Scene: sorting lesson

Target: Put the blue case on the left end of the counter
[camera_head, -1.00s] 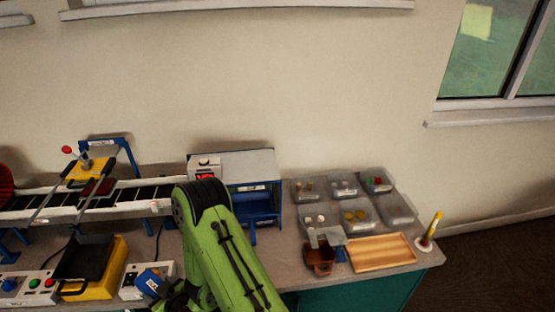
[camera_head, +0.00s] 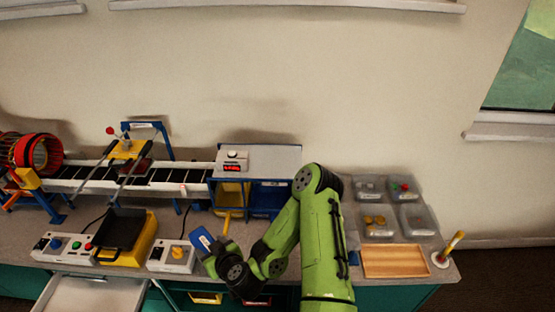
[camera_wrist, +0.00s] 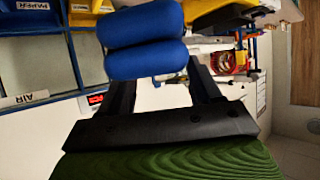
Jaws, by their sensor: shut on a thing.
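The blue case (camera_head: 203,241) is in my gripper, above the front of the counter, just right of the control box with the yellow knob. In the wrist view the case (camera_wrist: 145,42) shows as two rounded blue lobes between the dark fingers. My gripper (camera_wrist: 160,76) is shut on it; in the head view my gripper (camera_head: 212,252) is partly hidden by my wrist. The grey counter (camera_head: 25,222) runs along the wall, and its left part shows at the picture's left.
A red drum (camera_head: 38,153) and a conveyor (camera_head: 85,176) stand at the back left. A yellow unit with a black tray (camera_head: 119,231) and control boxes (camera_head: 62,247) line the front. An open drawer (camera_head: 95,293) juts out below. Clear bins (camera_head: 378,221) and a wooden tray (camera_head: 394,261) are right.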

